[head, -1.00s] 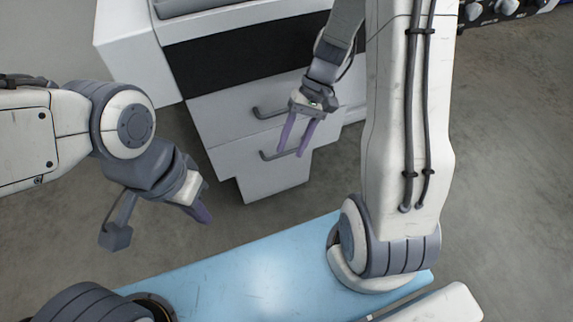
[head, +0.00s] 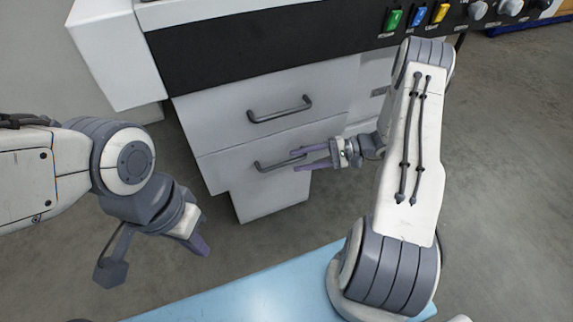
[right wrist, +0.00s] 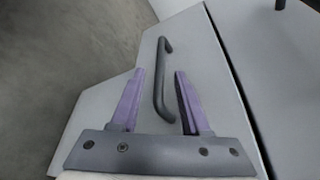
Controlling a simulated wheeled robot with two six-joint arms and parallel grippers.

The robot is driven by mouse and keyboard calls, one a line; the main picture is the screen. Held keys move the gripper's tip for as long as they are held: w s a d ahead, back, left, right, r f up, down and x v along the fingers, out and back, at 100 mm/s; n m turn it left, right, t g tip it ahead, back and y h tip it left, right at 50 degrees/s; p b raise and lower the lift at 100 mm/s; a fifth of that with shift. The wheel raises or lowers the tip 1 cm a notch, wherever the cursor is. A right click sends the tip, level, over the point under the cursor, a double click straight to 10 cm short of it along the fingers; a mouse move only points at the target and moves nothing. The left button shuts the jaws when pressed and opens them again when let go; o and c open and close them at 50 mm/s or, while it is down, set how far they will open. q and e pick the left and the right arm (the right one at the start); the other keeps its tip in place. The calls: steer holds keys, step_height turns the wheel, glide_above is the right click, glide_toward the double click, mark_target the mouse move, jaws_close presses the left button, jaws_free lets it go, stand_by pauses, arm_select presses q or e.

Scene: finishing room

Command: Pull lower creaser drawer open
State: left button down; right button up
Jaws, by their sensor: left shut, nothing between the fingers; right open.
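The lower creaser drawer (head: 222,172) is a pale grey front that looks closed, with a dark bar handle (head: 268,167). In the right wrist view the handle (right wrist: 160,85) stands between the two purple fingers. My right gripper (head: 295,160) is open, pointing left in the head view, its fingertips overlapping the right part of the handle. Contact with the handle cannot be told. My right gripper also shows in the right wrist view (right wrist: 160,75). My left gripper (head: 204,248) is shut and empty at lower left, apart from the cabinet.
The upper drawer (head: 215,112) with its own handle (head: 280,110) is just above and looks closed. A black panel (head: 220,62) with coloured buttons and knobs runs above it. Grey floor is open to the left and right of the cabinet.

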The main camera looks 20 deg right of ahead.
mark_target(294, 161)
steer(key=shift+b+x, duration=0.45)
steer(key=shift+x, duration=1.8)
jaws_close()
